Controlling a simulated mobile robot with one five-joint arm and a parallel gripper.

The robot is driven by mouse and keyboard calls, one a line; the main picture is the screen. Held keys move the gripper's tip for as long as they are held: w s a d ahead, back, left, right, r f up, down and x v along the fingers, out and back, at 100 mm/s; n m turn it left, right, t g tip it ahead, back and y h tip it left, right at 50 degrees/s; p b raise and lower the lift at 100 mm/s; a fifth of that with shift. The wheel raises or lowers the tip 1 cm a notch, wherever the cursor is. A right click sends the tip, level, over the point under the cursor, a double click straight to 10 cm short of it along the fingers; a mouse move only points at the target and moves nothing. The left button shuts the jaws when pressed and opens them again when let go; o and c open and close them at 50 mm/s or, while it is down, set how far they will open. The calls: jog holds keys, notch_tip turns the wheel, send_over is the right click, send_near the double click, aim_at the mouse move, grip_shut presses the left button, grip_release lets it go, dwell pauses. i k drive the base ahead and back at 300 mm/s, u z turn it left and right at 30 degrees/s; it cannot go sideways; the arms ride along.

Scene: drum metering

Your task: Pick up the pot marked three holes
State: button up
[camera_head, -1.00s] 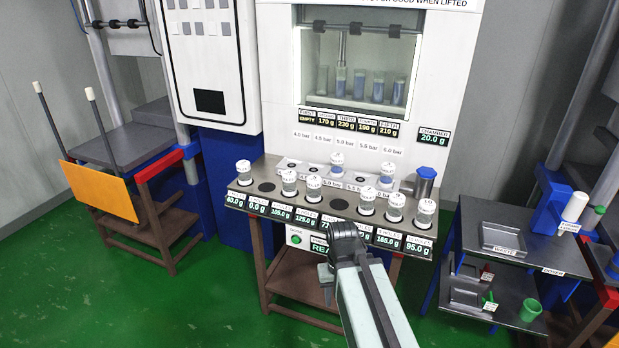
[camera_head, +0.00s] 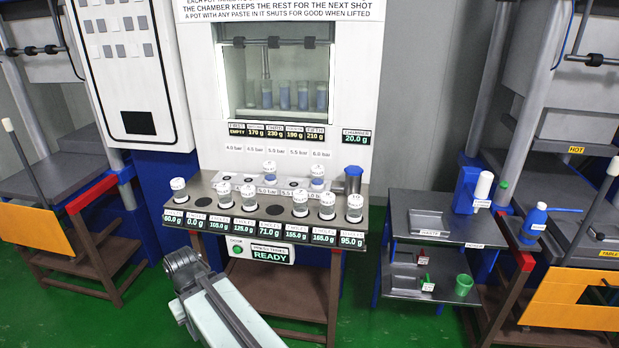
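Several white-capped pots stand on the metal shelf (camera_head: 285,221) of the metering machine. The front row holds a far-left pot (camera_head: 180,190), two left-middle pots (camera_head: 224,194) (camera_head: 249,196), and three on the right (camera_head: 300,203) (camera_head: 327,205) (camera_head: 354,208). Two more pots (camera_head: 270,173) (camera_head: 318,176) stand in the raised back row. The cap and label writing is too small to read surely, so I cannot tell which is marked three holes. My gripper (camera_head: 181,262) is in front of and below the shelf's left part, apart from the pots. Its fingers cannot be made out.
Two front places on the shelf are bare. A green READY display (camera_head: 270,254) hangs under it. Green floor is open in front.

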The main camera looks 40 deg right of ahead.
aim_at(317, 172)
jog(key=u, duration=0.05)
jog(key=i, duration=0.95)
jog(key=z, duration=0.1)
